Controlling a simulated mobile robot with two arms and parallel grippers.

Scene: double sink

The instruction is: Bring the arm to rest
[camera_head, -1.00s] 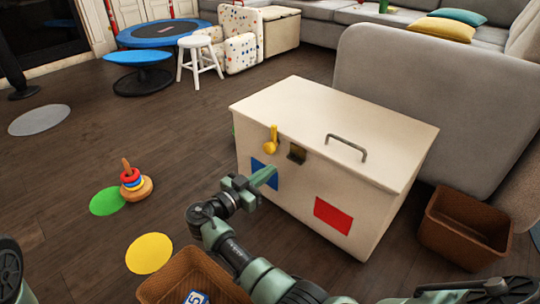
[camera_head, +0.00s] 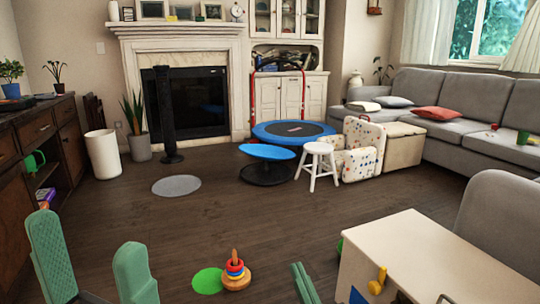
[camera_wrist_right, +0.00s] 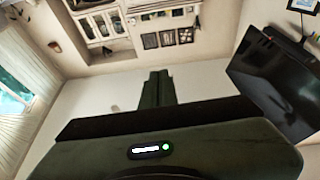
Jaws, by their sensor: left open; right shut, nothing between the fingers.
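My left gripper (camera_head: 88,235) shows at the lower left of the head view, its two green fingers pointing up and spread wide apart with nothing between them. My right gripper (camera_head: 298,268) is at the bottom edge of the head view, left of the cream box, with its green fingers together. In the right wrist view my right gripper (camera_wrist_right: 158,76) is also shut and empty, its fingers seen against the wall. Most of both arms is out of the head view.
A cream box (camera_head: 420,250) with a yellow latch (camera_head: 377,281) stands at the lower right. A ring stacker (camera_head: 236,272) stands beside a green floor disc (camera_head: 207,281). A wooden cabinet (camera_head: 35,150) lines the left.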

